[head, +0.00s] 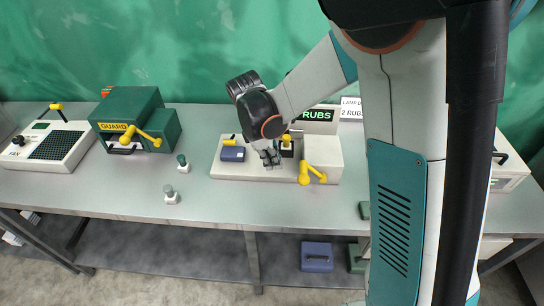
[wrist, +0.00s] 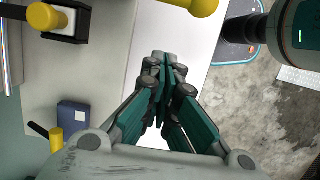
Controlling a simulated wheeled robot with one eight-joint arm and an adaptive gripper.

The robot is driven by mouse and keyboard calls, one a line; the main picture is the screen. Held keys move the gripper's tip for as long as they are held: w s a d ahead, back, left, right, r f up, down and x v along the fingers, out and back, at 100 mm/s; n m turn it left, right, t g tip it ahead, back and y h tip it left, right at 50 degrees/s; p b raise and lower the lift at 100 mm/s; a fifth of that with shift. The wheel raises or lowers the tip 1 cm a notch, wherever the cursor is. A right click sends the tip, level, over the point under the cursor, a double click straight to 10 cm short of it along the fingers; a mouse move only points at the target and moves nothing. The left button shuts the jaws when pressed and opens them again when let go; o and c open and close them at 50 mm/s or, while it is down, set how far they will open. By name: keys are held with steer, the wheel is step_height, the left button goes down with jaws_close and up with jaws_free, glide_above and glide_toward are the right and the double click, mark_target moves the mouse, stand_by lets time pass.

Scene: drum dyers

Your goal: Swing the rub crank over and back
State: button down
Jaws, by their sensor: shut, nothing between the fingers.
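The rub machine has a pale base (head: 222,170) on the bench, with a white box (head: 322,152) at its right end. A yellow crank (head: 305,173) sticks out low at the front of that box, its short arm slanting down to the right. In the wrist view, a rounded yellow part at the top edge (wrist: 197,6) looks like part of this crank; the rest is cut off. My gripper (head: 270,158) is over the base, left of the crank and apart from it. Its fingers are closed together and empty in the wrist view (wrist: 164,62).
A yellow-knobbed black part (head: 286,141) and a dark blue block (head: 232,154) sit on the base. A RUBS display (head: 320,114) stands behind. The bench front is clear.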

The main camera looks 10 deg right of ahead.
steer(key=w+b+x, duration=0.1)
steer(key=x, duration=0.5)
steer(key=s+d+r, duration=0.2)
steer(key=d, duration=0.1)
steer(key=shift+d+r, duration=0.1)
steer(key=shift+r, duration=0.1)
steer(key=shift+s+d+r+y, duration=0.1)
steer(key=shift+d+r+y, duration=0.15)
steer(key=shift+r+y, duration=0.15)
